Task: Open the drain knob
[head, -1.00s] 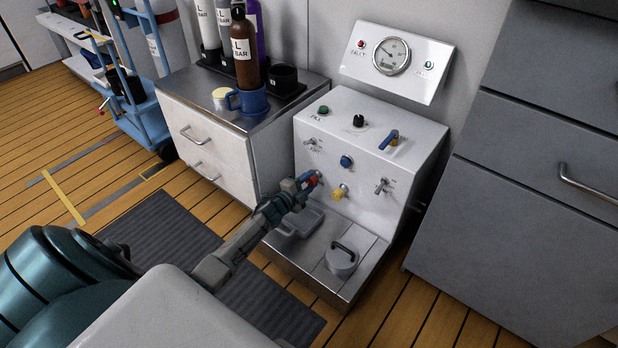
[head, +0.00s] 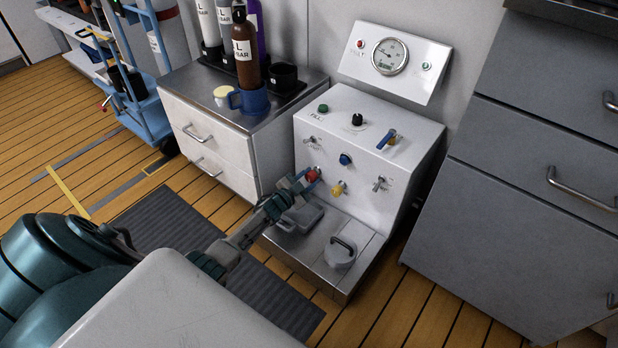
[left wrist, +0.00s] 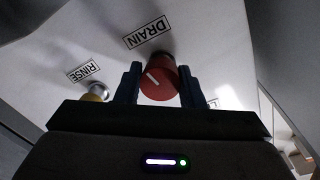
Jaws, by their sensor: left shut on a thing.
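The drain knob (head: 312,175) is red and sits low on the left of the white panel's front face (head: 365,170). In the left wrist view the red knob (left wrist: 158,84) shows a white pointer line, tilted, under an upside-down DRAIN label (left wrist: 147,33). My left gripper (head: 308,180) is at the knob, and its two fingers (left wrist: 157,85) stand on either side of it, shut on it. The fingers hide part of the knob's sides. My right gripper is in neither view.
A yellow knob (head: 338,188), labelled RINSE in the wrist view, is just right of the red one. A blue knob (head: 345,159) and toggle switches are close by. A metal tray with a grey lidded pot (head: 341,254) lies below.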

